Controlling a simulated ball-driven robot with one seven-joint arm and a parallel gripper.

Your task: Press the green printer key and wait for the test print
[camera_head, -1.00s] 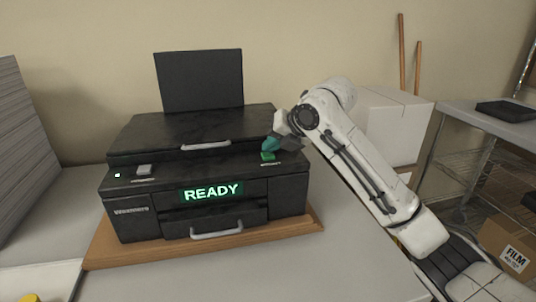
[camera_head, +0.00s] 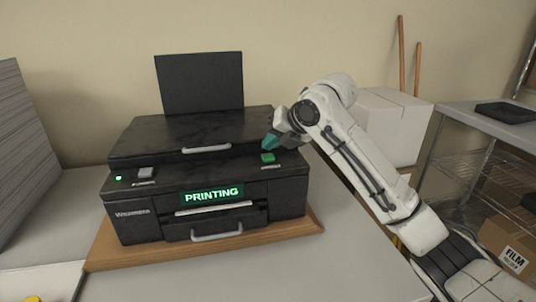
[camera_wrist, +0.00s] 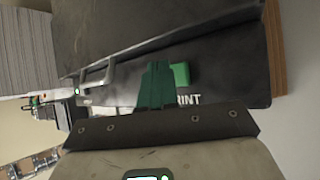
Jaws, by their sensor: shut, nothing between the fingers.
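The black printer (camera_head: 285,200) stands on a wooden board on the table. Its display (camera_head: 212,194) reads "PRINTING" in green, and a white paper edge (camera_head: 214,208) shows in the slot just below it. The green key (camera_head: 268,158) is on the right of the printer's top front ledge; it also shows in the wrist view (camera_wrist: 181,75), beside the fingers. My gripper (camera_head: 268,145) is shut and empty, its teal fingertips just above the green key, apart from it. The fingers also show in the wrist view (camera_wrist: 157,80).
A grey key (camera_head: 145,173) and a small lit green lamp (camera_head: 118,178) are on the printer's left. A paper stack (camera_head: 18,150) stands at far left.

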